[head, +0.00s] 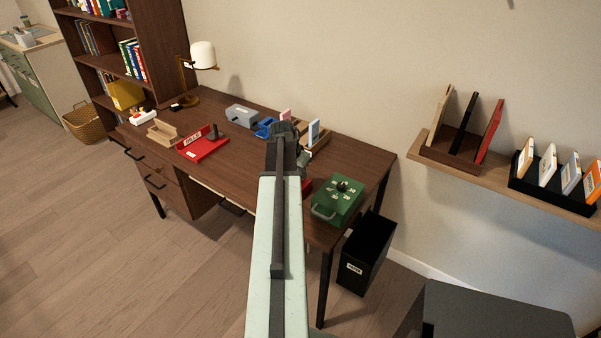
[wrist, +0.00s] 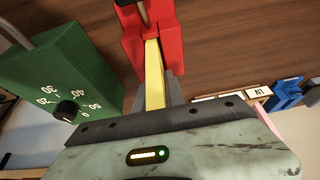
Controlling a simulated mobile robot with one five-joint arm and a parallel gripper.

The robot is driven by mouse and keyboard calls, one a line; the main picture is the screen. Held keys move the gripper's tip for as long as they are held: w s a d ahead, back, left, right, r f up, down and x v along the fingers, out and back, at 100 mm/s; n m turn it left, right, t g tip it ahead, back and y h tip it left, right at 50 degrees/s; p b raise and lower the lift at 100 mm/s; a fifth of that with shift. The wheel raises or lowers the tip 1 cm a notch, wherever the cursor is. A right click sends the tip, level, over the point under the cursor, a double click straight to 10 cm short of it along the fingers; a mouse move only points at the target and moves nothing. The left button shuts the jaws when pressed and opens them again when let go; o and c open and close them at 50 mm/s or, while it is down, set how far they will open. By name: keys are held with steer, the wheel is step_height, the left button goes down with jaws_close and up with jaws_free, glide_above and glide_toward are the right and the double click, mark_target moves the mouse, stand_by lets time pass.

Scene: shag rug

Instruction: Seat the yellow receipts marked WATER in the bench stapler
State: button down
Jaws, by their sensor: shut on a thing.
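The yellow receipts (wrist: 154,80) show as a narrow upright strip in the wrist view. My gripper (wrist: 158,98) is shut on them, with a grey finger at each side. A red block with a dark handle, which looks like the bench stapler (wrist: 167,48), is straight beyond. The strip's far end meets a gap in the red block; I cannot tell how deep it sits. No WATER mark can be read. In the head view, my gripper (head: 294,152) is over the desk and hides the receipts. Only a bit of the red block (head: 307,184) shows beside my arm.
A green box with a dial (head: 340,199) stands close beside the red block; it fills the wrist view's left (wrist: 65,90). A red BILLS tray (head: 203,148), a blue item (head: 265,128) and a grey box (head: 242,115) are on the desk (head: 235,170). A black bin (head: 366,252) stands below.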

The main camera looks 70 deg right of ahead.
steer(key=c, duration=1.4)
jaws_free()
steer(key=p+v, duration=1.1)
steer(key=v, duration=0.1)
steer(key=shift+r+p, duration=0.15)
steer(key=shift+p, duration=0.2)
